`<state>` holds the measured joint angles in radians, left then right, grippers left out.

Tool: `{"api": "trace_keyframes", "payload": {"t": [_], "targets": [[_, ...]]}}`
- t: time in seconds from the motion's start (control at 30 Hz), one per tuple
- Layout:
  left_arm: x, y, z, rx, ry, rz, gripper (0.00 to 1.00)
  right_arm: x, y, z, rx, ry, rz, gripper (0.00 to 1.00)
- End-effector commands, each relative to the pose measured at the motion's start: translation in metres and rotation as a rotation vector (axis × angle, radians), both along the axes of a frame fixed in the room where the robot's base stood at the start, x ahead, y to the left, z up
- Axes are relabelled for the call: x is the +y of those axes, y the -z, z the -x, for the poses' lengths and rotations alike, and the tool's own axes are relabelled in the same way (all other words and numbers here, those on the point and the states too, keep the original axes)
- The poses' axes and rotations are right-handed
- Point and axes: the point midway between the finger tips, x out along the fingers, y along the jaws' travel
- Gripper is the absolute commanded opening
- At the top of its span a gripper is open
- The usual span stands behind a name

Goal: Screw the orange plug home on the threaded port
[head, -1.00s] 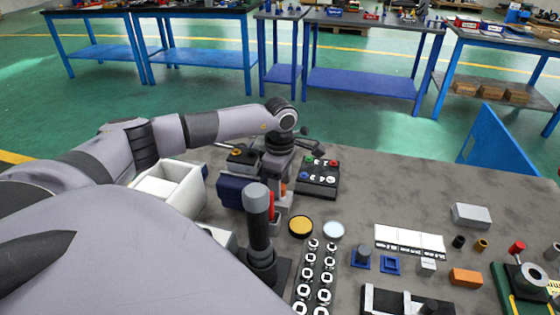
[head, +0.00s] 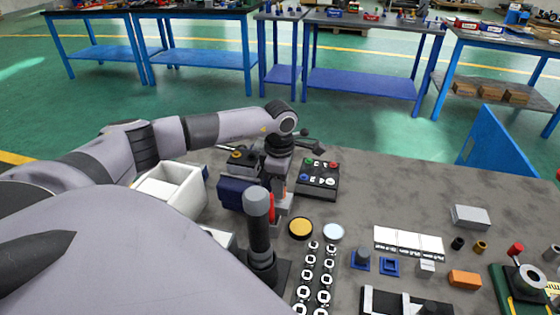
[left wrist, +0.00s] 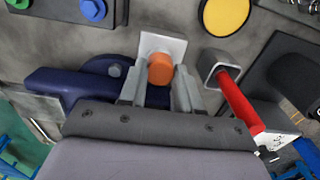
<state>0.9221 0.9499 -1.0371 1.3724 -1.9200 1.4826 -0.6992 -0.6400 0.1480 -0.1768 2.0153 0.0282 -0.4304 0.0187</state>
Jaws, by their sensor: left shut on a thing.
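The orange plug (left wrist: 160,69) shows in the left wrist view between the fingertips of my left gripper (left wrist: 160,88), which is shut on it. A pale square block (left wrist: 173,43) lies right behind the plug. The port's thread is hidden, so I cannot tell how far the plug sits on it. In the head view my left gripper (head: 278,184) points down over the bench beside the dark blue vise-like body (head: 236,193), and the plug is mostly hidden there. My right gripper is not in view.
A red handle (left wrist: 238,101) stands close to the right of my gripper. A grey-topped dark post (head: 259,230) stands in front of it. A button box (head: 318,180), yellow disc (head: 300,228) and white bin (head: 170,190) are near. The bench's back right is clear.

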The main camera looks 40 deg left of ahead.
Motion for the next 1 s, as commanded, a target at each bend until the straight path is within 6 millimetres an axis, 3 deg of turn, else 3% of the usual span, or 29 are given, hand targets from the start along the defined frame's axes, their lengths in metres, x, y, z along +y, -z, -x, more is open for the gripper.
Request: {"api": "trace_keyframes", "payload": {"t": [0.4, 0.83, 1.0], "targets": [[0.000, 0.002, 0.000, 0.000, 0.399, -0.001, 0.00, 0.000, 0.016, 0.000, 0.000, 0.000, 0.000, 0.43], [0.000, 0.001, 0.000, 0.001, 0.460, -0.001, 0.00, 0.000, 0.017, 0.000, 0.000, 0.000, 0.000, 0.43], [0.000, 0.002, 0.000, 0.000, 0.622, -0.002, 0.00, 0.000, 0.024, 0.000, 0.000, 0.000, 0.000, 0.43]]}}
